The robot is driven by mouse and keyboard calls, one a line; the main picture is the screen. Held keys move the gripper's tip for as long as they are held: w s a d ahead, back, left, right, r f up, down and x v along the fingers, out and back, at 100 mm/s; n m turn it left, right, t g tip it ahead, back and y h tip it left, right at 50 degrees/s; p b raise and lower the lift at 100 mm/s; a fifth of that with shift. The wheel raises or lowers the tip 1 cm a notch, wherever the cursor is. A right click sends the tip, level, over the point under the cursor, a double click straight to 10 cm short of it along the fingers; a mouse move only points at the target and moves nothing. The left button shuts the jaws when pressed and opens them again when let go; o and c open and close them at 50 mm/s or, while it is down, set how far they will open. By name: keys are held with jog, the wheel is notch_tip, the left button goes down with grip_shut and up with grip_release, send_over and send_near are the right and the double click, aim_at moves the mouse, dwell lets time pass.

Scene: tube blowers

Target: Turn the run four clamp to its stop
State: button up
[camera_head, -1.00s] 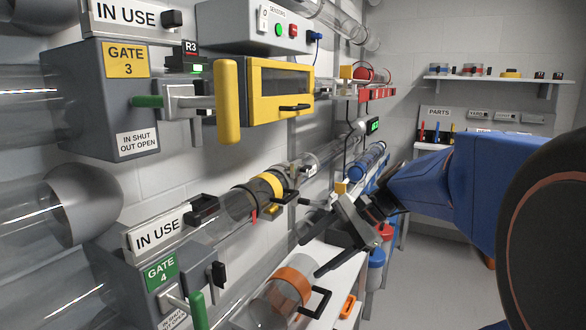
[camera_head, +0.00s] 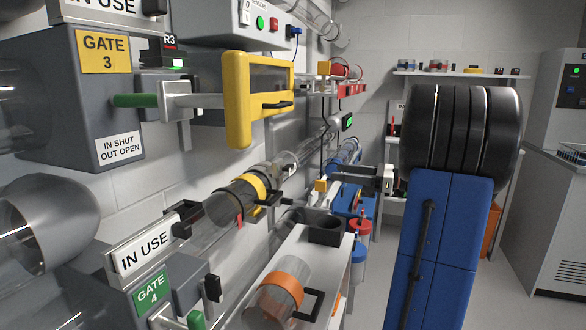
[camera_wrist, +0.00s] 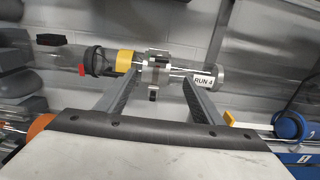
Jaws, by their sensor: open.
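The run four clamp (camera_wrist: 155,68) is a metal collar on the clear tube, just right of a yellow ring, in the wrist view. A short dark part hangs below its middle. The RUN 4 label (camera_wrist: 204,80) is on the tube fitting to its right. In the head view the clamp (camera_head: 277,173) is small, beyond the yellow ring, with a black handle nearby. My gripper (camera_wrist: 158,76) is open and empty; its two fingers point toward the tube, one on each side of the clamp in the picture. In the head view my gripper (camera_head: 346,174) is right of the clamp, apart from it.
Gate 4 box (camera_head: 153,289) and its IN USE sign (camera_head: 146,249) are nearest on the lower line. A white bench (camera_head: 309,244) holds an orange-ringed canister (camera_head: 276,291). Open floor lies at the right.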

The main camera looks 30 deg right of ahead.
aim_at(292, 166)
jog(key=x, duration=1.6)
jog(key=shift+w+a, duration=0.1)
jog(key=shift+a, duration=0.05)
jog(key=c, duration=1)
jog(key=shift+c, duration=0.2)
